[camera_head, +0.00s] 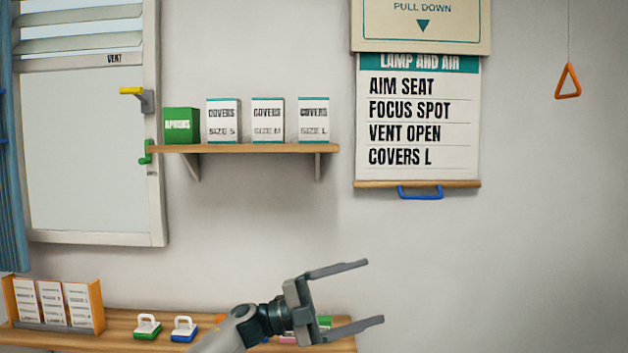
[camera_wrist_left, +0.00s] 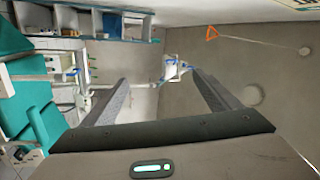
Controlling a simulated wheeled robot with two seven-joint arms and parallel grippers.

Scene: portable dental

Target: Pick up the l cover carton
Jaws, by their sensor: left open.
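The L cover carton (camera_head: 314,120) is white with a teal top edge and reads "COVERS SIZE L". It stands upright at the right end of the wooden wall shelf (camera_head: 240,149) in the head view. The size M carton (camera_head: 268,120) and size S carton (camera_head: 223,121) stand to its left. My left gripper (camera_head: 375,292) is open and empty, well below the shelf and a little to the right of the carton. In the left wrist view its two fingers (camera_wrist_left: 155,95) are spread with nothing between them. My right gripper is not in view.
A green aprons box (camera_head: 181,125) stands at the shelf's left end. A lower wooden bench (camera_head: 120,323) holds an orange card rack (camera_head: 95,303) and small white-handled blocks (camera_head: 184,328). A wall chart (camera_head: 417,120) with a blue handle hangs right of the shelf. An orange triangle pull (camera_head: 568,82) hangs far right.

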